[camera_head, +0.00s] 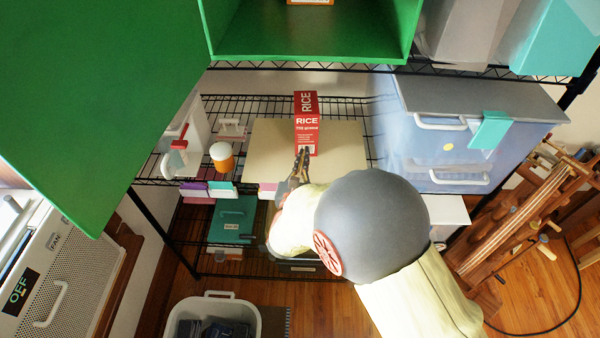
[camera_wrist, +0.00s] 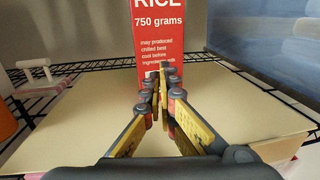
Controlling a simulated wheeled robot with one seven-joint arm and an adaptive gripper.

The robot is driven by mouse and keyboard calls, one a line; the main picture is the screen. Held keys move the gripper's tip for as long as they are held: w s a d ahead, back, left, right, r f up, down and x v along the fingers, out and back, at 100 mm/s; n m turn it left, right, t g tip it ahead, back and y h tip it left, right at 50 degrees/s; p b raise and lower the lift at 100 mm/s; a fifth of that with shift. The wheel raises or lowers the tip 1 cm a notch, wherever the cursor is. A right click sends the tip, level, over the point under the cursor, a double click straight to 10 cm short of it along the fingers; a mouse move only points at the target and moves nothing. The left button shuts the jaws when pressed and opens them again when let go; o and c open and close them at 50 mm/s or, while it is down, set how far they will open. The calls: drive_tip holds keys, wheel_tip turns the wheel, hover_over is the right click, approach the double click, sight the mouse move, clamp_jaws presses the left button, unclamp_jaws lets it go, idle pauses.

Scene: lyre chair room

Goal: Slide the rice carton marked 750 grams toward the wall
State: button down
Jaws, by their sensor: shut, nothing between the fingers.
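The red rice carton (camera_head: 306,124) stands upright on a cream board on the wire shelf. Its front reads "RICE 750 grams" and it also shows in the wrist view (camera_wrist: 185,30), where its top is cut off by the frame. My gripper (camera_head: 303,156) is shut and empty, with its fingertips at the lower part of the carton's front face. In the wrist view my gripper (camera_wrist: 163,72) points straight at the carton, and its fingers hide part of the small print. I cannot tell whether the fingertips touch the carton. The wall (camera_wrist: 120,22) is behind the carton.
The cream board (camera_head: 268,150) has bare room on both sides of the carton. An orange and white jar (camera_head: 222,157) stands to the left on the wire shelf. A large translucent blue bin (camera_head: 400,135) stands to the right. An open green cabinet (camera_head: 310,56) hangs above.

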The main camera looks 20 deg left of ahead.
drive_tip(key=shift+w+a, duration=0.1)
drive_tip(key=shift+w, duration=0.8)
drive_tip(key=w, duration=0.3)
drive_tip(key=shift+w+a+b, duration=0.15)
drive_tip(key=shift+w+b, duration=0.1)
drive_tip(key=shift+b, duration=0.15)
drive_tip(key=shift+s, duration=0.1)
